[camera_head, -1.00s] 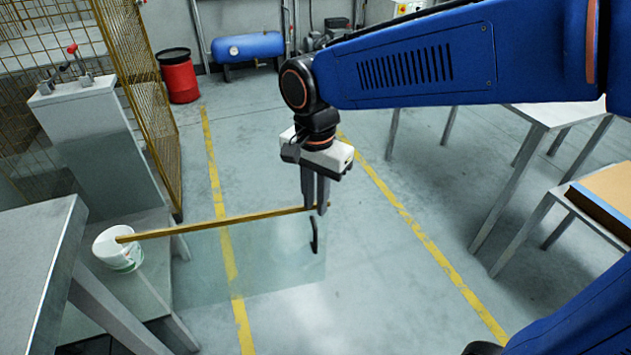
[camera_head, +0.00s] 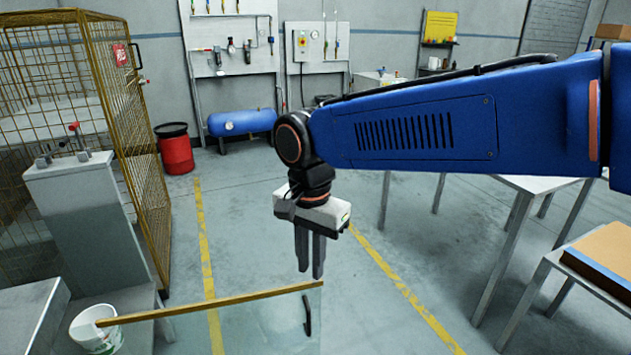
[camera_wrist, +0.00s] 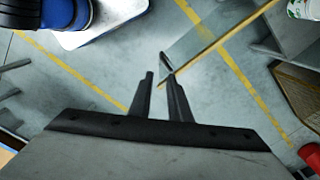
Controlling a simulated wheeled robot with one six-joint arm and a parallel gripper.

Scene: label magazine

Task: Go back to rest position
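My gripper (camera_head: 310,273) hangs from the end of my blue arm, fingers pointing down, in the middle of the head view. Its two dark fingers stand apart with nothing between them; the wrist view also shows the empty gap (camera_wrist: 157,72). Just below the fingertips in the head view is a clear panel (camera_head: 262,328) with a yellow-brown top rail (camera_head: 215,305) and a black handle (camera_head: 307,314). A strip of floor shows between the fingertips and the rail. In the wrist view the panel (camera_wrist: 195,35) lies beyond the fingertips.
A white bucket (camera_head: 97,330) stands lower left, by the rail's left end. A yellow mesh cage (camera_head: 135,150), a red drum (camera_head: 175,148) and a blue tank (camera_head: 240,122) are behind. Grey tables (camera_head: 530,185) stand at right. The floor between the yellow lines is open.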

